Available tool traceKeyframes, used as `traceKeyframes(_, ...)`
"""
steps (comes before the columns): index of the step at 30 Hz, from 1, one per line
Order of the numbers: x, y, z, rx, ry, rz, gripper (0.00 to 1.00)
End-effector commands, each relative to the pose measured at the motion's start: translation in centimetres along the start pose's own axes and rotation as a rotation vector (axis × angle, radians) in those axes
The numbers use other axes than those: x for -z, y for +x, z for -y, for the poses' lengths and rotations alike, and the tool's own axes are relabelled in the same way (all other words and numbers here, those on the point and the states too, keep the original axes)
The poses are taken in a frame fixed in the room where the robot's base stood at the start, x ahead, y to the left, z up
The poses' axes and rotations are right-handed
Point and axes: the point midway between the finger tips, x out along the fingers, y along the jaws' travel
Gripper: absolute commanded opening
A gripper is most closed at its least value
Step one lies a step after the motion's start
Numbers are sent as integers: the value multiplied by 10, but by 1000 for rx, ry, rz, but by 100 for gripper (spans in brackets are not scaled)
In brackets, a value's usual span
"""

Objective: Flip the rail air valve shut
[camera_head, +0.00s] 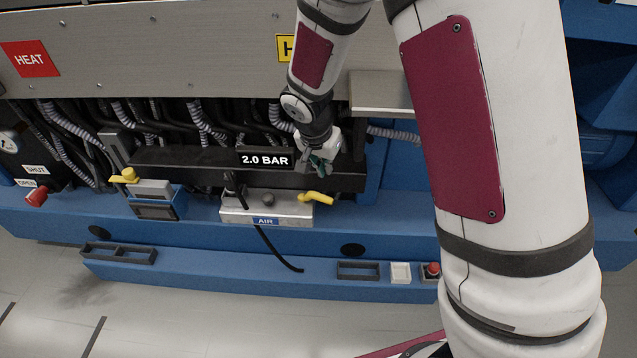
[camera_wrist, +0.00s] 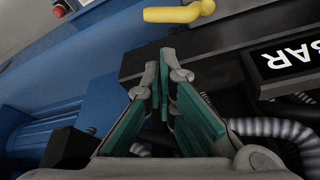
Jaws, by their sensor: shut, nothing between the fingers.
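The yellow valve lever (camera_head: 316,198) sticks out sideways at the right end of a metal block marked AIR (camera_head: 240,210). Its rounded end also shows at the top edge of the wrist view (camera_wrist: 180,14). My gripper (camera_head: 320,166) is above and slightly behind the lever in the head view, close to the black rail (camera_head: 210,178). In the wrist view my gripper's green-padded fingers (camera_wrist: 164,65) are together with nothing between them, and they are apart from the lever.
A 2.0 BAR sign (camera_head: 265,160) is on the rail, left of my gripper. Another yellow handle (camera_head: 125,176) sits above a grey box at left. A red knob (camera_head: 37,196) is beside SHUT and OPEN labels. Ribbed hoses (camera_wrist: 275,130) run behind the rail. A metal ledge (camera_head: 382,90) overhangs at right.

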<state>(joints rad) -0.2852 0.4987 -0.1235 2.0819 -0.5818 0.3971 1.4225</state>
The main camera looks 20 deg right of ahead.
Motion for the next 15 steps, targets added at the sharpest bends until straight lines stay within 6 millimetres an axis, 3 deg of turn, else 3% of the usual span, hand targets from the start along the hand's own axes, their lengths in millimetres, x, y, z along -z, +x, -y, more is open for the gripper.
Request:
traceKeyframes(9,-2,56,-1,-4,-4,2,0)
traceKeyframes(15,-2,82,0,-3,-6,2,0)
